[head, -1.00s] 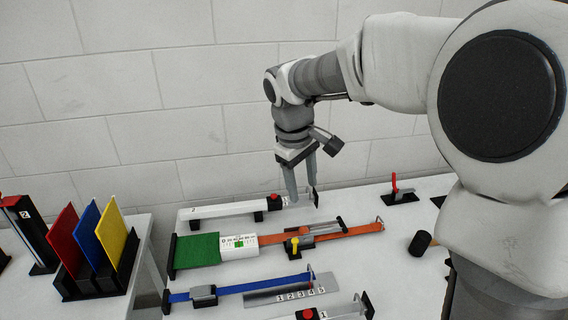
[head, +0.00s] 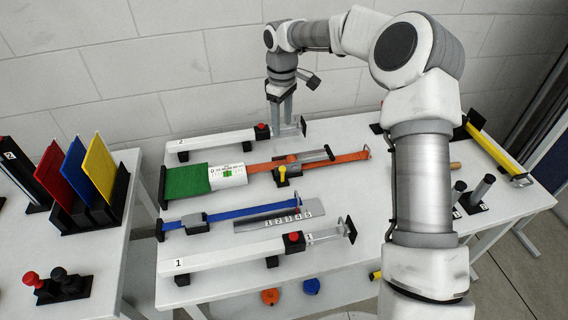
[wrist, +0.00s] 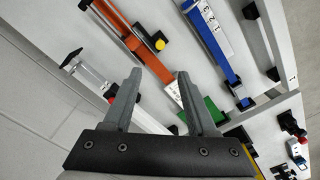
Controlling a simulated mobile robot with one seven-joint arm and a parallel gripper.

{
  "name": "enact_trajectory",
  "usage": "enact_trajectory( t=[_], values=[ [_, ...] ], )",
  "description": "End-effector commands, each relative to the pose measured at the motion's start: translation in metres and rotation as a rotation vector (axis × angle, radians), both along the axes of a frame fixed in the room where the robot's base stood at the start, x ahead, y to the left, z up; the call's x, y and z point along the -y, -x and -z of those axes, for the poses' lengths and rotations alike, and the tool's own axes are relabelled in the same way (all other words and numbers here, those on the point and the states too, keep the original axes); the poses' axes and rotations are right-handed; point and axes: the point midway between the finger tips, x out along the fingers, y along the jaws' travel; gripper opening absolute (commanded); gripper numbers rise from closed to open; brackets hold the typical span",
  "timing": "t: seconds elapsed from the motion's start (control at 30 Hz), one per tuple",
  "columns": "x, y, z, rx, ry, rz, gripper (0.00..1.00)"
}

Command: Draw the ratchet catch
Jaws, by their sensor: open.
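An orange strap (head: 330,158) runs from a green pad (head: 186,181) to an end hook at the right. A black block with a yellow knob (head: 282,173) sits on it, with a metal bar (head: 312,155) beside it. The same yellow knob shows in the wrist view (wrist: 160,44). I cannot tell for certain which part is the ratchet catch. My gripper (head: 282,124) points down, open and empty, at the right end of white bar 2 (head: 215,141), close to its red button (head: 262,132). In the wrist view my gripper's fingers (wrist: 158,74) stand wide apart, with nothing between them.
A blue strap (head: 255,211) with a buckle lies nearer, beside a numbered metal scale (head: 272,220). White bar 1 (head: 230,250) with a red button lies at the front. Coloured panels (head: 98,165) stand on the left table. A yellow bar (head: 495,150) lies at the far right.

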Motion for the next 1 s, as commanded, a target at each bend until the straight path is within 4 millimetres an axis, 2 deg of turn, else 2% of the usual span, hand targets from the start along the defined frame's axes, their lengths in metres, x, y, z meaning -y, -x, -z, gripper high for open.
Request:
enact_trajectory(
  t=[0.6, 0.8, 1.0],
  values=[
    [0.000, 0.001, 0.128, -0.004, -0.001, 0.000, 0.58],
    [0.000, 0.001, 0.154, -0.001, 0.000, 0.000, 0.58],
    [0.000, 0.000, 0.164, 0.001, 0.000, 0.001, 0.58]
  ],
)
